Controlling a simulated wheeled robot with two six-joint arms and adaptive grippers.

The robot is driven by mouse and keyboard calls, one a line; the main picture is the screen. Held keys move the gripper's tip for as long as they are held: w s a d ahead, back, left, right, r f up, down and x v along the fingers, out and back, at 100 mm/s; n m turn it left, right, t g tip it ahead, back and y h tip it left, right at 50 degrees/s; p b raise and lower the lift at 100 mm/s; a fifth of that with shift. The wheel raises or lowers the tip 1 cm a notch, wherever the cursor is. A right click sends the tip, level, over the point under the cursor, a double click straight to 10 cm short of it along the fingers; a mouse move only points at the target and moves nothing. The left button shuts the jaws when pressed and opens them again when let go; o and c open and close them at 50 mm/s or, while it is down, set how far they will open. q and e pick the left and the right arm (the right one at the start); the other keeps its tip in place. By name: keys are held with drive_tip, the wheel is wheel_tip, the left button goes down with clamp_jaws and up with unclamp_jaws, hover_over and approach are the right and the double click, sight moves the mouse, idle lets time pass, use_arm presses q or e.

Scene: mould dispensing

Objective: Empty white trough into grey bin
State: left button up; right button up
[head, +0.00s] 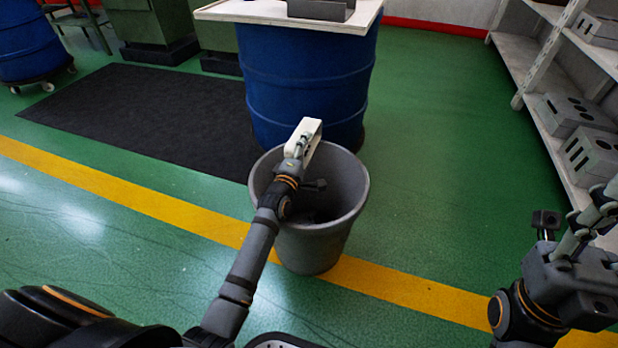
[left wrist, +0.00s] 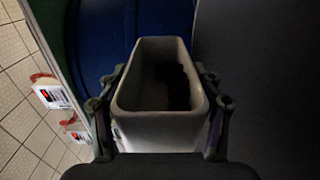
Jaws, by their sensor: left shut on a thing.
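The white trough (head: 312,128) is held over the far rim of the grey bin (head: 345,215), in front of a blue drum. My left gripper (head: 301,146) is shut on the trough, with its arm reaching across the bin's mouth. In the left wrist view, the trough (left wrist: 160,128) sits between the two fingers with its opening in sight. A dark patch shows inside it; I cannot tell whether this is contents or shadow. The bin stands upright; its inside is dark and partly hidden by my arm. My right gripper (head: 588,225) is at the right edge, away from the bin.
A blue drum (head: 300,85) with a pale board (head: 265,12) on top stands right behind the bin. Shelves with grey blocks (head: 590,155) line the right. A dark mat (head: 140,115) lies left. The green floor right of the bin is clear.

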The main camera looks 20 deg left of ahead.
use_arm(q)
drive_tip(key=shift+d+r+m, duration=0.1)
drive_tip(key=shift+d+m, duration=0.15)
drive_tip(key=shift+m, duration=0.65)
drive_tip(key=shift+d+m, duration=0.3)
drive_tip(key=shift+m, duration=0.5)
drive_tip(key=shift+d+m, duration=0.25)
drive_tip(key=shift+m, duration=0.55)
idle(1.2)
